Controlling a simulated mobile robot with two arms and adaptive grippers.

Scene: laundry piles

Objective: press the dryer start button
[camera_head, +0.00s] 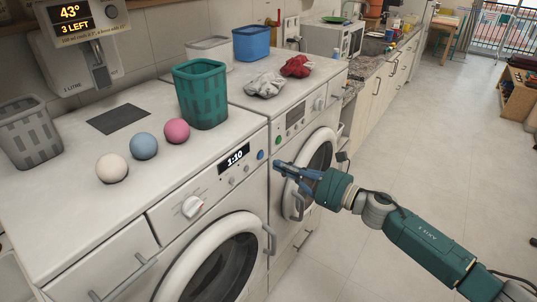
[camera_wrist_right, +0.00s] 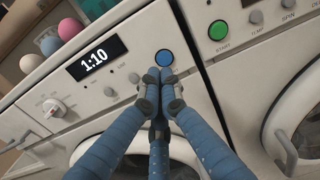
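Two white front-loading machines stand side by side. The nearer left machine (camera_head: 231,189) has a lit 1:10 display (camera_head: 235,158) and a blue button (camera_head: 261,155) at its panel's right end. The right machine (camera_head: 297,100) has a green button (camera_head: 278,140); in the wrist view this green button (camera_wrist_right: 218,30) is labelled START. Which machine is the dryer I cannot tell for certain. My right gripper (camera_head: 278,166) is shut and empty in front of the panels. In the wrist view its fingertips (camera_wrist_right: 163,82) are just below the blue button (camera_wrist_right: 165,58), seemingly apart from it. My left gripper is out of view.
On the machines are a teal basket (camera_head: 200,95), several balls including a blue one (camera_head: 144,146), a grey basket (camera_head: 29,132), a blue bin (camera_head: 251,42) and a red cloth (camera_head: 297,66). A door handle (camera_head: 269,240) juts out below. The floor (camera_head: 440,140) at right is clear.

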